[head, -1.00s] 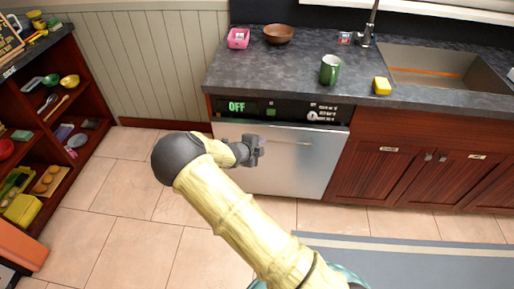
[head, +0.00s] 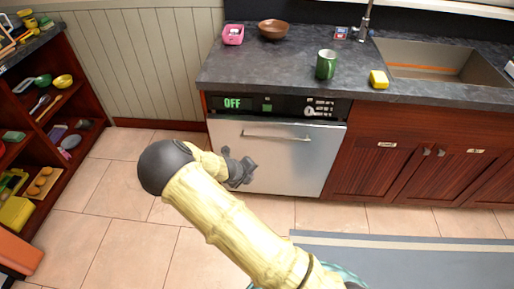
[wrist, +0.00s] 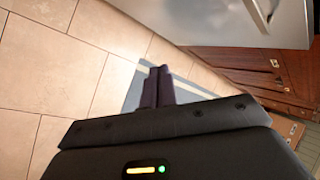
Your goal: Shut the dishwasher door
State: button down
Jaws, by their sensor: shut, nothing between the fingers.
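The dishwasher door (head: 285,165) is a silver panel with a bar handle (head: 275,136), under a black control strip (head: 280,106) reading OFF. In the head view it stands upright below the strip and looks shut or nearly so; a small gap cannot be ruled out. My gripper (head: 248,172) is in front of the door's lower left part, below the handle. Contact cannot be told. In the wrist view my gripper's dark fingers (wrist: 157,86) are together and empty. The silver door (wrist: 215,18) also shows at the top of that view.
Wooden cabinets (head: 400,160) stand right. A shelf unit (head: 75,95) stands left. A grey mat (head: 400,262) lies on the tiled floor.

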aim_at(258, 138)
jog(key=a+f+m+t+y+b, duration=0.3)
jog(key=a+f+m+y+b, duration=0.3)
jog(key=f+m, duration=0.6)
jog(key=w+d+r+m+t+h+b, duration=0.2)
jog(key=d+r+m+t+h+b, duration=0.2)
jog(key=m, duration=1)
jog(key=d+r+t+b, duration=0.2)
jog(key=d+r+t, duration=0.2)
jog(key=r+t, duration=0.1)
jog(key=shift+r+m+t+h, duration=0.4)
jog(key=shift+r, duration=0.05)
jog(key=shift+w, duration=0.15)
jog(key=w, duration=0.4)
jog(key=w+d+b, duration=0.1)
jog(key=w, duration=0.4)
jog(key=w+d+r, duration=0.1)
jog(key=w, duration=0.3)
jog(key=shift+w+b, duration=0.35)
